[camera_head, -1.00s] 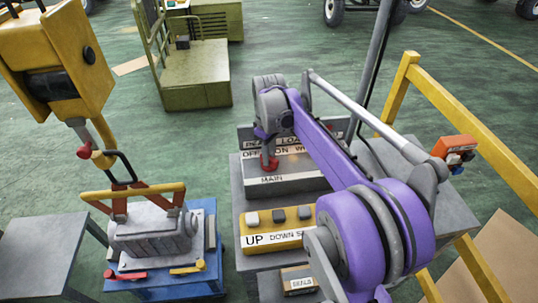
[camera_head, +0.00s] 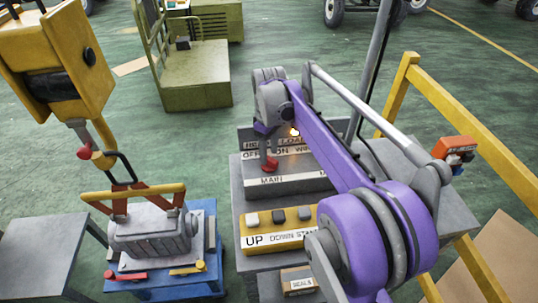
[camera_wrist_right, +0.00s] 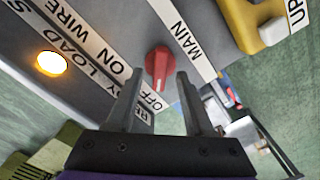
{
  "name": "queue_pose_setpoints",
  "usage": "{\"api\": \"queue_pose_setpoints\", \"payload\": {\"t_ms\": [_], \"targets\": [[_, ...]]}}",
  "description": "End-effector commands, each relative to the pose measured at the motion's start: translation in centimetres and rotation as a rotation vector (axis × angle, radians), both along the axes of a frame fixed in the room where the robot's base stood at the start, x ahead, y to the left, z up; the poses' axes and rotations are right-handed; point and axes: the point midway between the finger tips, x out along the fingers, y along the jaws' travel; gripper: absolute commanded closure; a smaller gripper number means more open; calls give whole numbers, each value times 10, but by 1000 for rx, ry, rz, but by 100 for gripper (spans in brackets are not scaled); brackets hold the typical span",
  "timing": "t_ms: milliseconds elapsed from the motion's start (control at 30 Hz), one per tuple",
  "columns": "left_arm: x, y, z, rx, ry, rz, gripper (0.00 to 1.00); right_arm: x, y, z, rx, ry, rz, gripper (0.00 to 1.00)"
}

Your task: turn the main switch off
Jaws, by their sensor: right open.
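The main switch is a red knob (camera_head: 269,166) on a grey control box, behind its MAIN label (camera_head: 275,181). In the wrist view the red knob (camera_wrist_right: 158,66) lies between the MAIN label (camera_wrist_right: 180,30) and the OFF/ON label (camera_wrist_right: 128,78). My right gripper (camera_head: 267,153) is directly over the knob in the head view. In the wrist view my right gripper (camera_wrist_right: 160,82) is open, with a finger on each side of the knob's near end. Contact cannot be told. A lamp (camera_wrist_right: 51,64) on the panel glows yellow. My left gripper is not in view.
A yellow pendant box (camera_head: 277,228) with UP and DOWN buttons sits in front of the control box. A yellow hoist hook (camera_head: 104,160) holds a grey casting (camera_head: 152,234) on a blue stand at left. A yellow railing (camera_head: 480,135) runs along the right.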

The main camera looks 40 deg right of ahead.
Motion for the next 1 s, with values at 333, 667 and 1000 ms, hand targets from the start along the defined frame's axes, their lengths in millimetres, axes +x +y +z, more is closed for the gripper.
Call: {"api": "queue_pose_setpoints", "payload": {"t_ms": [333, 667, 1000], "targets": [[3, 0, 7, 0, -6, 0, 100, 0, 0, 70, 0, -1, 0, 48], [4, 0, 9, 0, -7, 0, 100, 0, 0, 88, 0, 0, 0, 48], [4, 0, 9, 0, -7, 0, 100, 0, 0, 87, 0, 0, 0, 48]]}}
